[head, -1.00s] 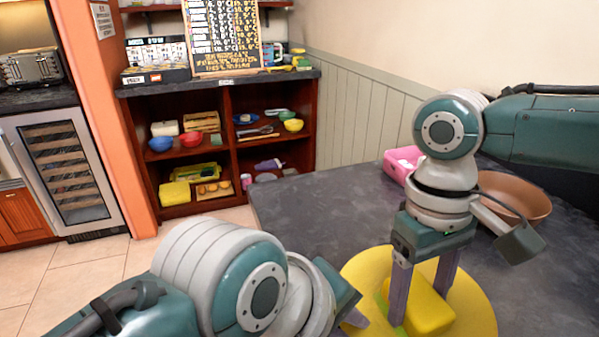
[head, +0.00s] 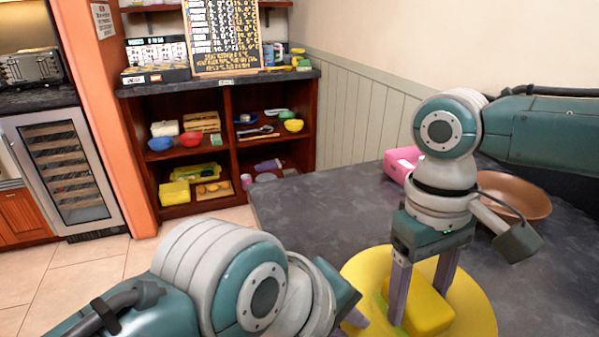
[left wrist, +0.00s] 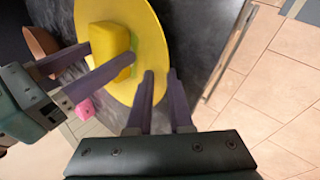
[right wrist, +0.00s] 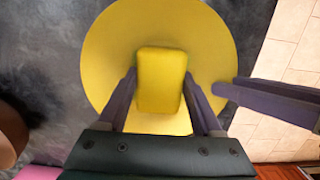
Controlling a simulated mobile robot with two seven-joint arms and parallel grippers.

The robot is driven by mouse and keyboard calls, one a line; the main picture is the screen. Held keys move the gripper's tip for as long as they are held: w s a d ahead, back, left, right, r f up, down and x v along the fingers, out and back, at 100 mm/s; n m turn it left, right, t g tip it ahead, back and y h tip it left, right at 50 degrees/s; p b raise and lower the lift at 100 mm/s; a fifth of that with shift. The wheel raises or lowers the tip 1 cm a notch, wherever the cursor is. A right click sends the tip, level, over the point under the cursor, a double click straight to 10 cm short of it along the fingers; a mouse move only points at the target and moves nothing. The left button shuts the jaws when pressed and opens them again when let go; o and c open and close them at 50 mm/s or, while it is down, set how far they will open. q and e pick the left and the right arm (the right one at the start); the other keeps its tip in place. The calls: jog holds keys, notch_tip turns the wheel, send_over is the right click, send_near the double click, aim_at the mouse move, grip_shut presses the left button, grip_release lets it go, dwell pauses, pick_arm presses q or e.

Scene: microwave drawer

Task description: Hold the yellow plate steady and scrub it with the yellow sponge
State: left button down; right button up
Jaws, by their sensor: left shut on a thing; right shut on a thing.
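The yellow plate (head: 475,310) lies on the dark table; it fills much of the right wrist view (right wrist: 110,60). The yellow sponge (head: 428,308), with a green side showing in the left wrist view (left wrist: 132,58), is on the plate near its middle. My right gripper (right wrist: 160,76) is shut on the sponge, one finger on each side. My left gripper (left wrist: 161,74) is shut on the plate's rim, one finger over the plate and one outside it. In the head view my left arm hides most of the left gripper. Whether the sponge presses on the plate is hard to tell.
A brown bowl (head: 530,198) and a pink container (head: 400,163) stand on the table (head: 320,205) behind my right gripper. The table's left part is bare. A shelf unit (head: 228,130) with dishes stands farther back, across the tiled floor.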

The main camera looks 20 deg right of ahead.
pick_arm(q)
jog(key=shift+f, duration=0.1)
pick_arm(e)
jog(key=shift+w+a, duration=0.1)
jog(key=shift+w, duration=0.55)
jog(key=shift+s, duration=0.85)
jog(key=shift+w, duration=0.85)
jog(key=shift+s, duration=0.9)
jog(key=shift+w, duration=0.9)
jog(key=shift+s+r, duration=0.1)
jog(key=shift+s, duration=0.75)
jog(key=shift+w, duration=0.85)
jog(key=shift+s+f, duration=0.2)
jog(key=shift+s, duration=0.65)
jog(key=shift+w, duration=0.85)
jog(key=shift+s+r, duration=0.2)
jog(key=shift+s, duration=0.7)
jog(key=shift+r, duration=0.1)
